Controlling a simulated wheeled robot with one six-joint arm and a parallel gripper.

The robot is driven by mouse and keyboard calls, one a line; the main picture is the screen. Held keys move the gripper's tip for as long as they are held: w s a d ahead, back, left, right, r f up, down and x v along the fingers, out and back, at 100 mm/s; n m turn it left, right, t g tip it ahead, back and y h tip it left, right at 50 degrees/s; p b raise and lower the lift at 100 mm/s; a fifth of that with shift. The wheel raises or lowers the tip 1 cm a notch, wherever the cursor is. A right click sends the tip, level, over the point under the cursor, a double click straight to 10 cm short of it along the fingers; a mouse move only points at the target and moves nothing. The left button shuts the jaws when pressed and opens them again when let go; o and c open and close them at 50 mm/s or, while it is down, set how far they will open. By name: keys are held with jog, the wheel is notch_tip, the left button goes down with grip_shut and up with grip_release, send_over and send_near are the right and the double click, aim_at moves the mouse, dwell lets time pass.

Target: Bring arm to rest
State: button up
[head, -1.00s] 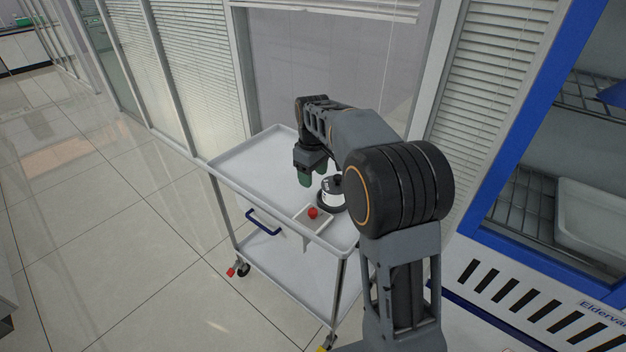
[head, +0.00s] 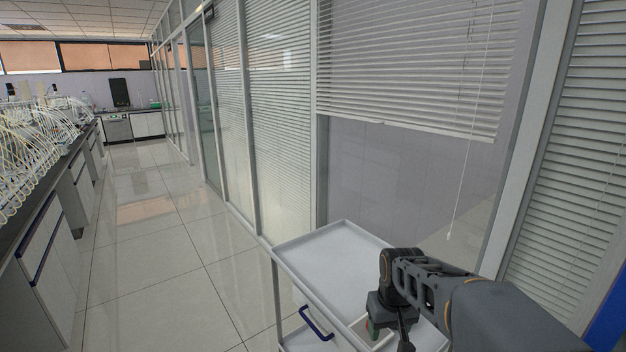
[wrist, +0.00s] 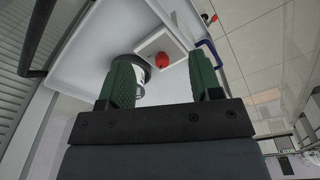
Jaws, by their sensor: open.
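My arm reaches out over a white trolley (head: 335,262) in the head view, bent downward at its end. My gripper (wrist: 163,76) points down at the trolley top in the wrist view. Its two green fingers are apart with nothing held between them. In the head view only a little green of my gripper (head: 371,328) shows beside the dark wrist. In the wrist view a red ball-like object (wrist: 191,59) sits in a small white square tray (wrist: 158,44) beyond the fingertips. A round white object with a dark rim (wrist: 141,73) is partly hidden behind the left finger.
A glass partition with blinds (head: 275,110) stands close behind the trolley. The tiled floor (head: 165,235) to the left is open. A lab bench (head: 45,240) with many pale tubes (head: 35,140) runs along the far left. The trolley has a blue handle (head: 316,324).

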jog(key=s+r+m+t+p, duration=0.1)
jog(key=s+r, duration=0.3)
jog(key=s, duration=0.7)
jog(key=shift+s+t+p, duration=0.3)
jog(key=shift+t+p, duration=0.25)
jog(key=shift+t, duration=0.25)
jog(key=shift+a, duration=0.1)
